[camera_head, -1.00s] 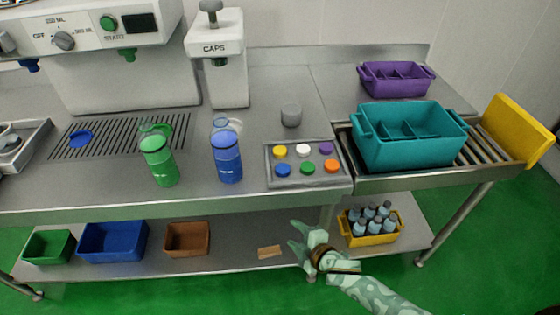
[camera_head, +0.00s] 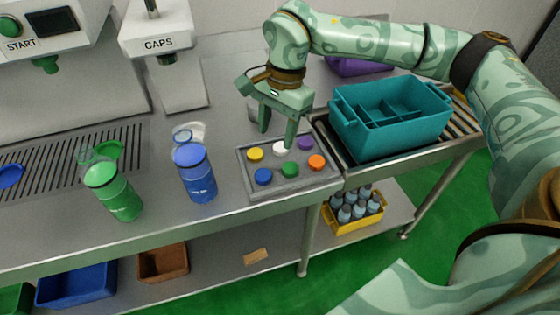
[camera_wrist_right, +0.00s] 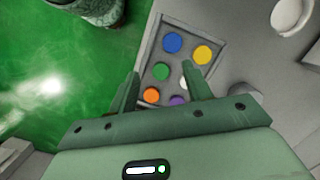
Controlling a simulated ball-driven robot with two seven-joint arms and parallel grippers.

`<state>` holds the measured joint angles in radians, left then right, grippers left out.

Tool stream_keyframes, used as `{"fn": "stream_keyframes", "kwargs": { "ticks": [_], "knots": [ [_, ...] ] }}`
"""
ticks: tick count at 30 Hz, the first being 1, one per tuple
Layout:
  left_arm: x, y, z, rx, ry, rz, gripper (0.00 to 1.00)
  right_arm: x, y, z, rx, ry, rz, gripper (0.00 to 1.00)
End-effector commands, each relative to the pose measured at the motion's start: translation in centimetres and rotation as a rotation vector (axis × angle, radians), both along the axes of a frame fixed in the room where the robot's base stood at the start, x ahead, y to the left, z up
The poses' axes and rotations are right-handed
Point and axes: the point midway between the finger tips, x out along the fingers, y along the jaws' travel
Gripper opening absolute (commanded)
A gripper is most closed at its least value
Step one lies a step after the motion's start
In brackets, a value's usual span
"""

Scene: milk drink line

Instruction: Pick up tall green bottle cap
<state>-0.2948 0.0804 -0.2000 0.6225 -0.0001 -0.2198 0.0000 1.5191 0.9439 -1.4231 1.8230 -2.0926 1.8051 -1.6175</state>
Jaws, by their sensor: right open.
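The green cap (camera_head: 290,169) lies in the front row of a grey cap tray (camera_head: 245,169), between a blue cap (camera_head: 263,176) and an orange cap (camera_head: 316,162). My right gripper (camera_head: 277,137) is open and empty, pointing down above the tray's back part. In the right wrist view the green cap (camera_wrist_right: 160,71) shows between the two open fingers (camera_wrist_right: 162,78), below them. A white cap (camera_head: 280,148) is partly hidden by a finger in the right wrist view. My left gripper is out of view.
Yellow (camera_head: 255,154) and purple (camera_head: 305,143) caps share the tray. A green bottle (camera_head: 115,195) and a blue bottle (camera_head: 195,177) stand left of it. A teal crate (camera_head: 395,135) stands close on the right. The caps dispenser (camera_head: 160,60) is behind.

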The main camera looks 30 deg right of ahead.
Motion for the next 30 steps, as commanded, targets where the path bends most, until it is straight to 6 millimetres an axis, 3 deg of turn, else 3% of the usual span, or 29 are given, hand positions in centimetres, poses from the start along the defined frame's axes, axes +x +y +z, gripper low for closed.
{"fn": "stream_keyframes", "kwargs": {
  "ticks": [1, 3, 6, 18, 26, 30],
  "knots": [
    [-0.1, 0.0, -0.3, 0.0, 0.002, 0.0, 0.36, 0.1, -1.9, 0.7, -0.067, -0.013, 0.003, 0.49],
    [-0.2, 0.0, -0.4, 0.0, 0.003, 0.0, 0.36, -0.1, -3.7, 1.3, -0.134, -0.018, 0.004, 0.49],
    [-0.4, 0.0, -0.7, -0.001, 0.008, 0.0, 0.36, -0.2, -4.8, 1.0, -0.174, -0.016, 0.004, 0.49],
    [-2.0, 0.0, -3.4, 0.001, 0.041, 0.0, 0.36, -0.2, -4.7, -8.0, -0.173, -0.013, 0.005, 0.49],
    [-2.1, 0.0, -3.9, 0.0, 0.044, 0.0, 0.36, -0.2, -4.6, -9.9, -0.173, -0.017, 0.003, 0.49],
    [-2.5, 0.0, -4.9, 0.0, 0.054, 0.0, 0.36, 0.0, -4.6, -12.0, -0.172, -0.013, 0.004, 0.49]
  ]
}}
